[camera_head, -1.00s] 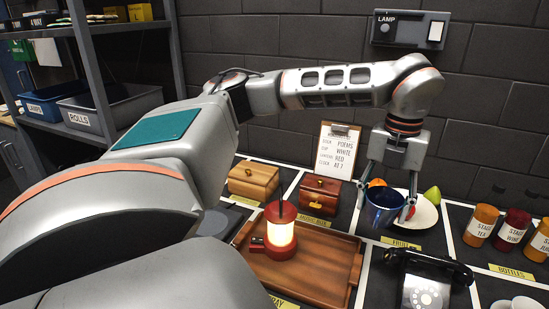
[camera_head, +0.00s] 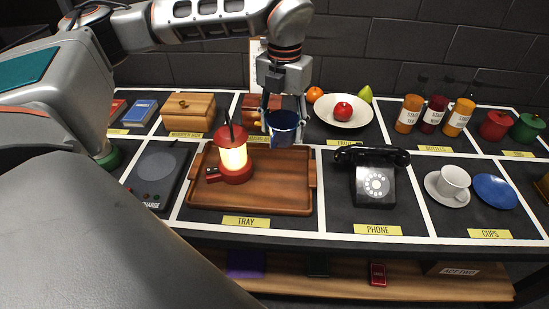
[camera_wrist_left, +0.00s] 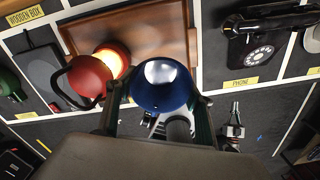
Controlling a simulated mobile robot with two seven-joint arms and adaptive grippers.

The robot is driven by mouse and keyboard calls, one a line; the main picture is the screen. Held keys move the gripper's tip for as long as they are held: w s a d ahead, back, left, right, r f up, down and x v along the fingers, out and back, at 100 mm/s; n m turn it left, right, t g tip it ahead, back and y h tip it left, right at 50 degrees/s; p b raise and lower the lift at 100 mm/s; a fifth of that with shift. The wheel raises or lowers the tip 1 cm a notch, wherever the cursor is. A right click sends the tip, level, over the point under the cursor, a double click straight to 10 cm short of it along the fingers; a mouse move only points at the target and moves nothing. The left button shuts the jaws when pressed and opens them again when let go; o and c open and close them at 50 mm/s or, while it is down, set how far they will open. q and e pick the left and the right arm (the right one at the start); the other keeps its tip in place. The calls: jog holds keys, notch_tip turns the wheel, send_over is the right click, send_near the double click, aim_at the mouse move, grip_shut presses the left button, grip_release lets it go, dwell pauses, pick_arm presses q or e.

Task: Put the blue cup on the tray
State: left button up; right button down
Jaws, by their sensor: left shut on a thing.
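The blue cup (camera_head: 283,128) is held in my left gripper (camera_head: 284,112), which is shut on it. In the head view the cup hangs in front of the tray's far right part, and it looks upright. The cup also shows in the left wrist view (camera_wrist_left: 163,86) between the fingers, with the tray behind it. The wooden tray (camera_head: 270,184) lies on the table in the section labelled TRAY. A lit red lantern (camera_head: 234,160) stands on its left part.
The tray's right half is bare. A black phone (camera_head: 375,180) stands right of it, a charging pad (camera_head: 157,172) left. Behind are wooden boxes (camera_head: 188,113) and a fruit plate (camera_head: 343,112). A white cup (camera_head: 453,182) and a blue saucer (camera_head: 494,190) are at the right.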

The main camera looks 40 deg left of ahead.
pick_arm(q)
notch_tip(320, 180, down, 14)
jog(key=shift+f+b, duration=0.1)
jog(key=shift+b, duration=0.4)
jog(key=o, duration=1.2)
notch_tip(320, 180, up, 12)
jog(key=shift+r+p, duration=0.15)
jog(key=shift+p, duration=0.25)
